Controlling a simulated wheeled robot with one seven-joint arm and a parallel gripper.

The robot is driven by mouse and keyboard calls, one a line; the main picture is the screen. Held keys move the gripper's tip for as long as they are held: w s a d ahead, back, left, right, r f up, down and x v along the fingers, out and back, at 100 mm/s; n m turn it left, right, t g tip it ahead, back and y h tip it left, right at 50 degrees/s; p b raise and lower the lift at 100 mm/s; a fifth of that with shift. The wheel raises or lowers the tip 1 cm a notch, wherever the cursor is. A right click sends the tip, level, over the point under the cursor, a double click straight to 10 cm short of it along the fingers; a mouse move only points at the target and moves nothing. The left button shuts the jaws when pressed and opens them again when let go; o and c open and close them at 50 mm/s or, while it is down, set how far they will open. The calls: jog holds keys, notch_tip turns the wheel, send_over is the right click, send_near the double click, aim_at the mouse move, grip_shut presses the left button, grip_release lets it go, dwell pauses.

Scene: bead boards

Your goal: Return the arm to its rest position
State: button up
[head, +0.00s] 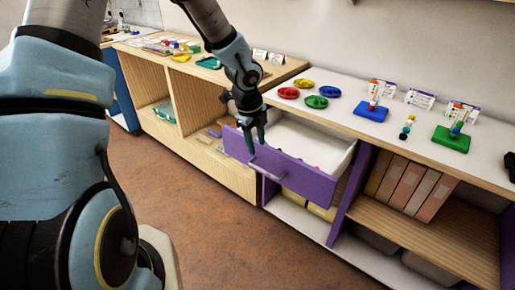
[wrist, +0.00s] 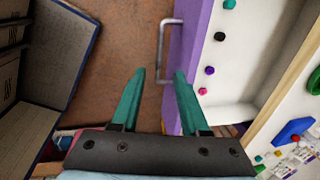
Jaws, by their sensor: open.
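My gripper (head: 256,138) hangs over the front of an open purple drawer (head: 301,177) in the head view. Its teal fingers (wrist: 158,92) are spread apart in the wrist view, with nothing between them but the brown floor and the drawer's edge beyond. The drawer's grey handle (wrist: 163,50) is just past the fingertips in the wrist view and is not gripped. Several small beads (wrist: 219,37) lie inside the drawer along its front. My arm reaches down from the top of the head view.
On the white counter are colored dishes (head: 317,102), a blue board (head: 371,111) with a post, a green board (head: 451,139) and picture cards (head: 419,98). Binders (head: 407,186) fill the shelf right of the drawer. The brown floor (head: 215,230) in front is clear.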

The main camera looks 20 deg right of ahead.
dwell(0.4)
jog(key=w+a+r+n+y, duration=0.1)
jog(key=a+r+n, duration=0.2)
jog(key=a+n, duration=0.5)
jog(key=a+r+n+y, duration=0.1)
jog(key=a+r+n, duration=0.3)
jog(key=a, duration=0.5)
jog(key=s+a+r+n, duration=0.2)
jog(key=s+a+n, duration=0.1)
jog(key=a+n, duration=0.3)
jog(key=s+a+r+n, duration=0.2)
jog(key=a+n, duration=0.5)
jog(key=n, duration=0.4)
jog(key=shift+s+r+t, duration=0.15)
jog(key=shift+s+t, duration=0.15)
jog(key=shift+s, duration=0.15)
